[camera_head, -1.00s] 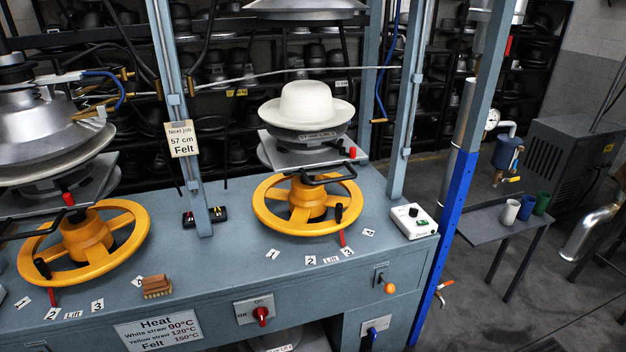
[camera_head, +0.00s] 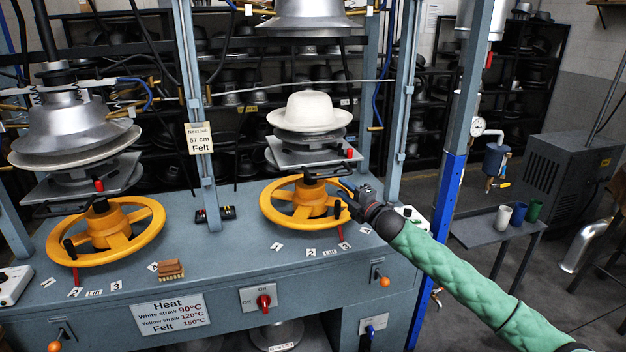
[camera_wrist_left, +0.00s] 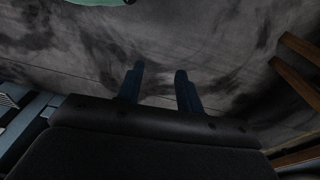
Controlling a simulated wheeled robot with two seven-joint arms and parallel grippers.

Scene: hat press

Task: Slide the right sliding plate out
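The right sliding plate (camera_head: 292,158) is a flat grey plate under the white felt hat (camera_head: 308,110) and its dark round mould, above the right yellow handwheel (camera_head: 285,213). A black bar handle (camera_head: 322,173) and a red knob (camera_head: 349,154) show at its front. My right gripper (camera_head: 346,187) is at the right side of that handwheel, just below and right of the handle. Its fingers are small and dark, so I cannot tell whether they are open or touch the handle. My left gripper (camera_wrist_left: 159,70) shows only in the left wrist view, open and empty over the dark floor.
The left press has its own plate (camera_head: 125,177) and yellow handwheel (camera_head: 140,236). A blue-grey post (camera_head: 195,100) stands between the presses, and another post (camera_head: 405,95) stands behind my right gripper. A brush (camera_head: 170,268) lies on the bench.

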